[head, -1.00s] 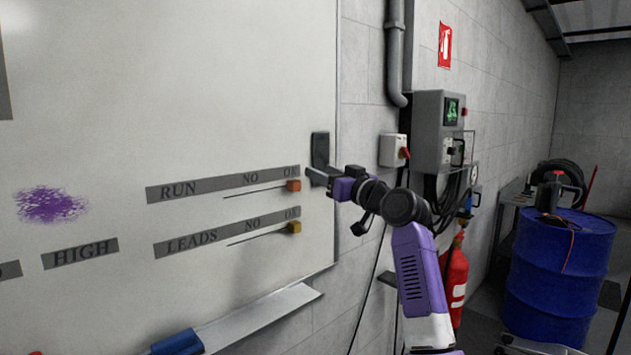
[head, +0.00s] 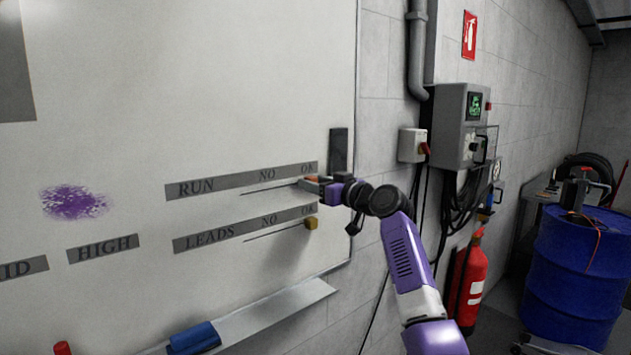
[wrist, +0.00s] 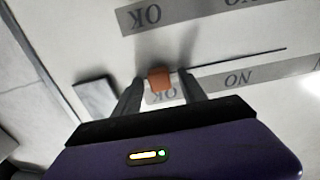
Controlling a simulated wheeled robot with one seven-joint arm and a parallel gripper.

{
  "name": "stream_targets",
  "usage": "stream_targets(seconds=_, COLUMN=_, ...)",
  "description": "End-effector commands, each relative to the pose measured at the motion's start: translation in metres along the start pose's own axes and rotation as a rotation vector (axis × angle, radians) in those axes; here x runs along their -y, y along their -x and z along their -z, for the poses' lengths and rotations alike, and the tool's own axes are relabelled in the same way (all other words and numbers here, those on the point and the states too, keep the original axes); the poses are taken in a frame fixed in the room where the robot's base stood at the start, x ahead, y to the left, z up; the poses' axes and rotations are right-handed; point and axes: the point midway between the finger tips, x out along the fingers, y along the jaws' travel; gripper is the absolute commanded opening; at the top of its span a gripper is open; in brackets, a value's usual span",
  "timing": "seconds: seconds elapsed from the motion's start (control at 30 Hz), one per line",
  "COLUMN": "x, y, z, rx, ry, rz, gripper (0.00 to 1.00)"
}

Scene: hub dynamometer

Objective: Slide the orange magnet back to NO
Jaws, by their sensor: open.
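The orange magnet (wrist: 159,79) is at the OK end of the RUN row's thin track. In the wrist view, which shows the lettering upside down, it sits between the two open fingers of my gripper (wrist: 160,92), with a gap on each side. In the head view my gripper (head: 312,184) is at the RUN row and partly hides the magnet. The RUN strip (head: 225,182) has NO to the left of OK. The NO mark (wrist: 238,79) also shows in the wrist view, right of the magnet. The track between OK and NO is clear.
The yellow magnet (head: 311,223) sits at OK on the LEADS row (head: 205,238), just below. A dark block (head: 338,150) is on the board's right edge, close to my gripper. A tray with a blue eraser (head: 194,338) runs along the bottom.

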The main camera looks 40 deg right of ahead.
Motion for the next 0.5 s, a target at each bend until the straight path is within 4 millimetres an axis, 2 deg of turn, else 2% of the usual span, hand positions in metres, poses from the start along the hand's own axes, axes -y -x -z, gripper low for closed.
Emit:
stream_targets(seconds=0.3, x=0.0001, y=-0.0022, z=-0.0002, rx=0.0, ry=0.0, rz=0.0, gripper=0.47)
stream_targets(seconds=0.5, x=0.0, y=-0.002, z=-0.0002, rx=0.0, ry=0.0, rz=0.0, gripper=0.08)
